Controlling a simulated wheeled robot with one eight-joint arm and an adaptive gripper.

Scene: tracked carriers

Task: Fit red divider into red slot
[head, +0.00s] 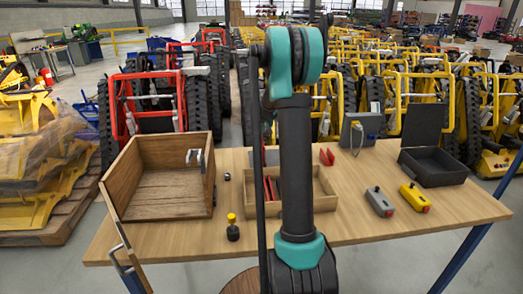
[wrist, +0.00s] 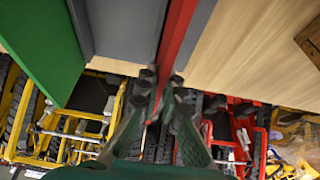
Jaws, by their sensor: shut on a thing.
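In the wrist view my gripper (wrist: 163,88) is shut on a long thin red divider (wrist: 177,38), which runs up and out of the picture. A grey surface (wrist: 125,28) lies beside the divider, and a green panel (wrist: 40,45) stands at the left; I cannot tell how far below they are. In the head view my arm hides the gripper. A shallow wooden tray (head: 325,190) behind the arm holds red pieces (head: 270,188). A small red slotted piece (head: 327,157) stands on the table past the tray. I cannot tell which part is the red slot.
The wooden table (head: 365,225) carries an open wooden box (head: 165,200) at left, a black yellow-topped knob (head: 233,230), a grey cabled box (head: 358,130), an open black case (head: 435,167), and grey (head: 380,202) and yellow (head: 415,197) control boxes. The right front is clear.

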